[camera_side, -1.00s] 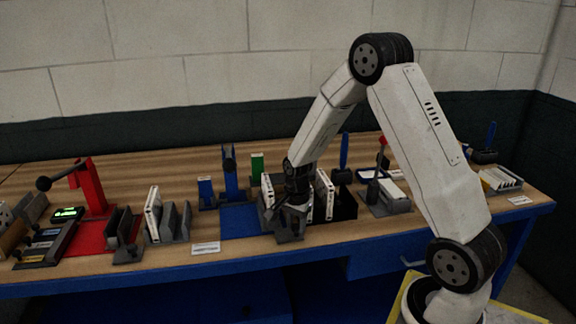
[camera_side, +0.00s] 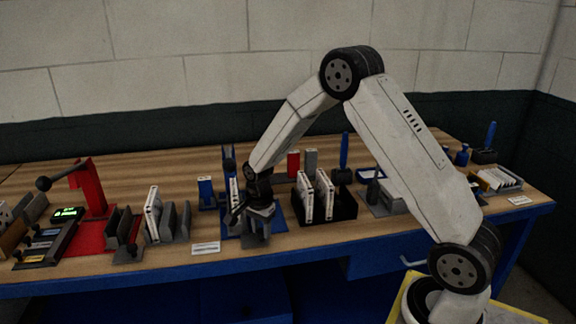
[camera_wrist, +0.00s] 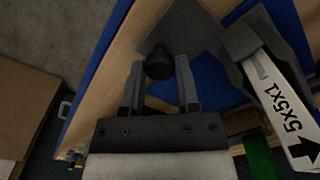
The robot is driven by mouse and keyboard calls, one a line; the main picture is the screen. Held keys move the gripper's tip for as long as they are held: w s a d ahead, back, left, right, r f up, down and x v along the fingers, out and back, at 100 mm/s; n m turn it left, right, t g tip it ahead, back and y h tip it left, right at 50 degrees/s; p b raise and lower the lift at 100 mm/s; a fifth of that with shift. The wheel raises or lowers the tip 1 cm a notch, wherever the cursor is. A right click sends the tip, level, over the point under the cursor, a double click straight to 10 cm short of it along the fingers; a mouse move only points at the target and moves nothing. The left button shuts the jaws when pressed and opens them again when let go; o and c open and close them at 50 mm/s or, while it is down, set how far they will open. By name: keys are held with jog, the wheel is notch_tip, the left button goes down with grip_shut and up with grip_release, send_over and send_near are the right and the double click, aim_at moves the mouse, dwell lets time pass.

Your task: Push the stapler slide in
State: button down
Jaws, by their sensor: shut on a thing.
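A blue stapler station (camera_side: 229,229) stands near the middle of the bench, with a blue upright at its back. Its grey slide (camera_side: 256,236) lies at the station's right side. A white filter box (camera_side: 234,191) stands in the station; in the wrist view the box (camera_wrist: 290,118) reads "5X5X1" with a black arrow. My gripper (camera_wrist: 160,68) is shut on the slide's black knob (camera_wrist: 158,66), one finger on each side. In the side view my gripper (camera_side: 240,214) is low over the station and hides much of the slide.
A black tray (camera_side: 340,209) with white boxes stands just right of the station. Grey holders (camera_side: 178,220) with another white box and a red press (camera_side: 95,186) are at left. A white label (camera_side: 206,248) lies at the bench's front edge.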

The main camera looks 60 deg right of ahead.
jog(key=shift+w+a, duration=0.4)
jog(key=shift+r, duration=0.1)
jog(key=shift+c, duration=1.7)
grip_release()
jog(key=shift+r, duration=3.85)
jog(key=shift+s+a, duration=0.1)
